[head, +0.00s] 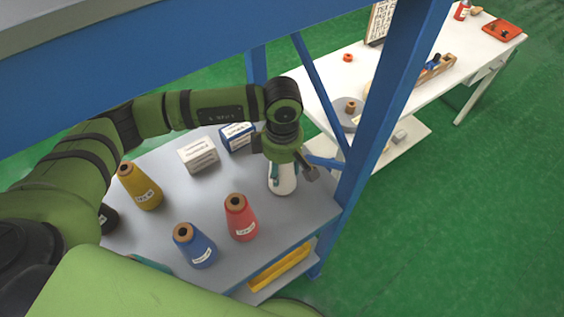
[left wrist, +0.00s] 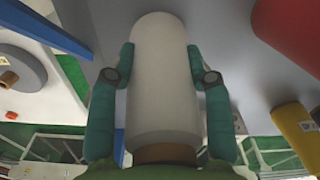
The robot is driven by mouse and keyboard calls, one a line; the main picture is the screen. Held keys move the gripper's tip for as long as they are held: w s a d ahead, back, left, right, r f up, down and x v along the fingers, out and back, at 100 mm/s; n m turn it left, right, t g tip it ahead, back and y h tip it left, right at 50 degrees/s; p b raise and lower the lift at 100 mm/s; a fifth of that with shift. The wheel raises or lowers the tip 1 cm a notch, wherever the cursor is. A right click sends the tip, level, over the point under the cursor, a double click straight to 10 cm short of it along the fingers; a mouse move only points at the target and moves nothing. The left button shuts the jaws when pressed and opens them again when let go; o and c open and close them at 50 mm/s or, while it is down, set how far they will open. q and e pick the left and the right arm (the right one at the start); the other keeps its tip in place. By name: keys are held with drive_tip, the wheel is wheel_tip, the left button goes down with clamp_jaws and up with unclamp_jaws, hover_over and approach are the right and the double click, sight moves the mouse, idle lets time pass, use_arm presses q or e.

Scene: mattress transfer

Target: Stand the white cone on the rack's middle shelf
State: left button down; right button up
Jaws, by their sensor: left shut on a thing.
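The white cone (head: 283,184) is upright at the right end of the rack's grey shelf (head: 308,212), which lies between an upper beam and a lower shelf. My left gripper (head: 282,172) is above and around it, pointing down. In the left wrist view the two teal fingers of the gripper (left wrist: 162,70) are closed on either side of the white cone (left wrist: 162,95), with its brown tip toward the palm. Its base looks on or very close to the shelf; I cannot tell if it touches. My right gripper is not in view.
A red cone (head: 241,220), a blue cone (head: 197,247) and a yellow cone (head: 143,190) stand on the same shelf. A white box (head: 198,155) and a blue-and-white box (head: 236,137) are behind. A blue post (head: 390,100) rises close right of the gripper. A white table (head: 425,95) stands beyond.

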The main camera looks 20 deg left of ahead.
use_arm(q)
drive_tip(key=shift+w, duration=0.1)
drive_tip(key=c, duration=0.5)
unclamp_jaws()
drive_tip(key=shift+c, duration=0.2)
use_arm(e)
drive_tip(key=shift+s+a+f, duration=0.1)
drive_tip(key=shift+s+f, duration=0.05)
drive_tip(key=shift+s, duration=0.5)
use_arm(q)
wheel_tip(320, 180, up, 12)
drive_tip(key=b, duration=0.4)
drive_tip(key=shift+b, duration=0.4)
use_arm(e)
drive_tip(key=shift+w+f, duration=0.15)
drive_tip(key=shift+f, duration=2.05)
